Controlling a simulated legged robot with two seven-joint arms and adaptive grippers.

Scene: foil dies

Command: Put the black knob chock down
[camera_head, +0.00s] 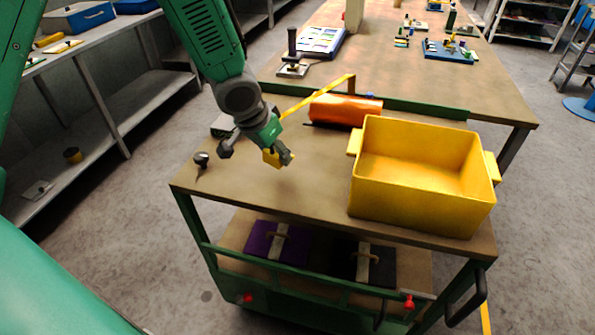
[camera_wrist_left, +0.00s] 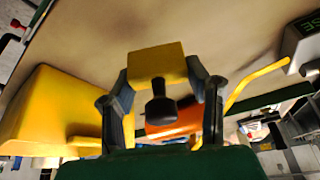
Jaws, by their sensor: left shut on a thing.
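The black knob chock is a yellow block with a black knob (camera_wrist_left: 160,104), seen large in the middle of the left wrist view. My left gripper (camera_wrist_left: 160,85) is shut on it, with a dark finger on either side of the block. In the head view the left gripper (camera_head: 279,156) is over the front left part of the cart top (camera_head: 317,176), and a yellow part of the chock (camera_head: 270,158) shows beside the fingers. I cannot tell whether the chock touches the surface. My right gripper is not in view.
A yellow bin (camera_head: 425,210) stands at the right of the cart top. An orange roll (camera_head: 345,110) lies behind, by a yellow bar (camera_head: 320,96) and a green rail. A dark knobbed object (camera_head: 201,160) stands near the left edge. Bare wood lies between gripper and bin.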

